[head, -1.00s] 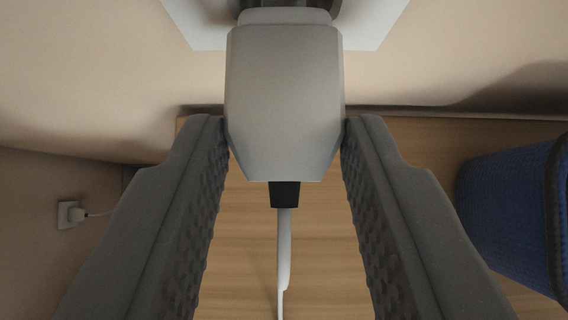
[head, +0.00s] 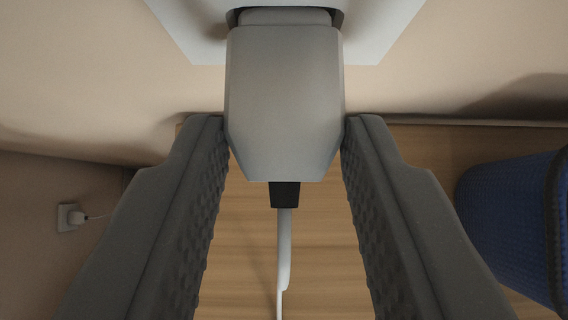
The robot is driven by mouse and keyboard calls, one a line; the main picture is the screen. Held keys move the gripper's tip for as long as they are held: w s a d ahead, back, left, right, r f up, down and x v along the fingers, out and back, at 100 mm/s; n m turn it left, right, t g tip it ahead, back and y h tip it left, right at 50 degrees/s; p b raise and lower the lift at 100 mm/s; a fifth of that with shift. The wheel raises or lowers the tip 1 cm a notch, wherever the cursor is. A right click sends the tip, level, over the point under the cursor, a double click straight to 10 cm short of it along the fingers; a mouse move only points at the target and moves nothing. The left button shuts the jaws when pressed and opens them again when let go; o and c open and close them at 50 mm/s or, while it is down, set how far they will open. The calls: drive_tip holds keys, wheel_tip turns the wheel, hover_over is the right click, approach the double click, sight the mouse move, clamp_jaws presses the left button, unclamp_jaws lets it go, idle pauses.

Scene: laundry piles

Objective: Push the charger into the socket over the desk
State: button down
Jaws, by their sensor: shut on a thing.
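My gripper (head: 285,135) is shut on the charger (head: 284,100), a grey block with a black strain relief and a white cable running down from its near end. One finger presses each side of the charger. The wall socket (head: 385,30) is a pale plate at the top of the view. The charger's far end lies at the dark recess in the middle of the plate. The charger's body hides its pins, so I cannot tell how deep they are in. The wooden desk (head: 330,260) lies below.
A blue woven basket (head: 510,225) stands on the right. Another small socket with a white plug and cable (head: 70,217) is on the wall at the left. The desk surface between my fingers shows only the hanging cable.

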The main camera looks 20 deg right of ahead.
drive_tip(key=shift+w+d, duration=0.15)
drive_tip(key=shift+w, duration=0.2)
drive_tip(key=c, duration=0.9)
unclamp_jaws()
drive_tip(key=shift+s+a+b, duration=0.45)
drive_tip(key=shift+s+a, duration=0.05)
drive_tip(key=shift+s, duration=0.95)
drive_tip(key=shift+s+a+b, duration=0.4)
drive_tip(key=shift+s+a, duration=0.05)
drive_tip(key=shift+s, duration=0.95)
drive_tip(key=shift+s+a+b, duration=0.45)
drive_tip(key=shift+s+a, duration=0.05)
drive_tip(key=shift+s, duration=0.95)
drive_tip(key=s+r+n+t+y, duration=0.1)
drive_tip(key=s+r+t, duration=0.15)
drive_tip(key=r, duration=1.05)
drive_tip(key=s+r+n+t+y, duration=0.1)
drive_tip(key=s+r+t, duration=0.15)
drive_tip(key=r, duration=1.15)
drive_tip(key=s+r, duration=0.4)
drive_tip(key=r, duration=0.2)
drive_tip(key=s+d+r+n+t, duration=0.1)
drive_tip(key=s+r, duration=0.3)
drive_tip(key=r, duration=0.2)
drive_tip(key=s+d+r+t, duration=0.1)
drive_tip(key=s+r, duration=0.4)
drive_tip(key=r, duration=0.1)
drive_tip(key=shift+n+y, duration=0.3)
drive_tip(key=shift+y, duration=0.1)
